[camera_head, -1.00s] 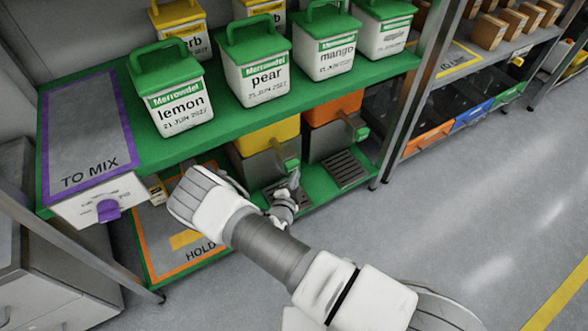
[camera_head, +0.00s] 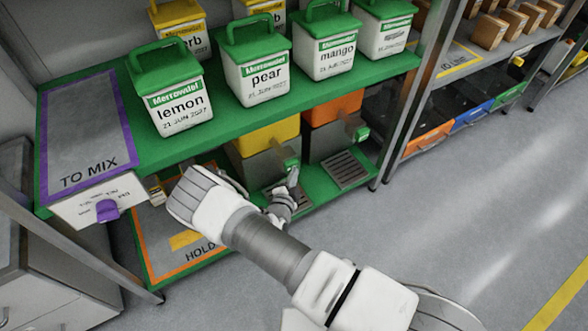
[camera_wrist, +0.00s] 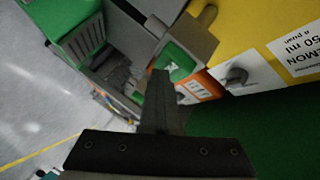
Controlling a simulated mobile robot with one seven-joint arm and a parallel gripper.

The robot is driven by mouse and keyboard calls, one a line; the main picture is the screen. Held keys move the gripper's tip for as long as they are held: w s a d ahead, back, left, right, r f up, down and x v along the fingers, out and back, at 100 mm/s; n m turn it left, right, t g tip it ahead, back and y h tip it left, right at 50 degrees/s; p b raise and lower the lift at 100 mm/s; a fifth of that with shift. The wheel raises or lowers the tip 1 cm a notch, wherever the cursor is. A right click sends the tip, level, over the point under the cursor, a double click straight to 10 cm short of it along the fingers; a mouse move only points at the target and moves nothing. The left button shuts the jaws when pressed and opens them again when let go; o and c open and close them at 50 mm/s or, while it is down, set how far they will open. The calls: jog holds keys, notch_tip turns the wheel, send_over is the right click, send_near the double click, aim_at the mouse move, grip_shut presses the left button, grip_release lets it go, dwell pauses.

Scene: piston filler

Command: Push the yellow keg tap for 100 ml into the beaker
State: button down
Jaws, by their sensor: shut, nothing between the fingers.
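The yellow keg (camera_head: 268,137) sits on a grey dispenser on the lower shelf. Its green tap (camera_head: 291,164) is at the front right. In the wrist view the yellow keg (camera_wrist: 245,35) fills the upper right, with a label reading "LEMON" and "50 ml". The green push face of its tap (camera_wrist: 172,64), with a white mark, is just beyond my fingertips. My gripper (camera_head: 293,176) is shut and empty, its tips at or very near the tap. In the wrist view the shut fingers (camera_wrist: 161,78) overlap the tap's lower edge; contact is unclear. I cannot see the beaker.
An orange keg (camera_head: 338,106) with its own green tap (camera_head: 362,133) and a drip grate (camera_head: 345,169) stands to the right. The green upper shelf (camera_head: 220,128) with labelled tubs is above. A shelf post (camera_head: 408,95) is to the right. The floor in front is clear.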

jog(key=shift+s+d+p, duration=0.5)
jog(key=shift+s+d, duration=0.05)
jog(key=shift+s, duration=0.35)
jog(key=shift+s+d+p, duration=0.5)
jog(key=shift+s+d, duration=0.2)
jog(key=shift+s, duration=0.35)
jog(key=shift+s+d+p, duration=0.5)
jog(key=shift+s+d, duration=0.2)
jog(key=shift+s, duration=0.35)
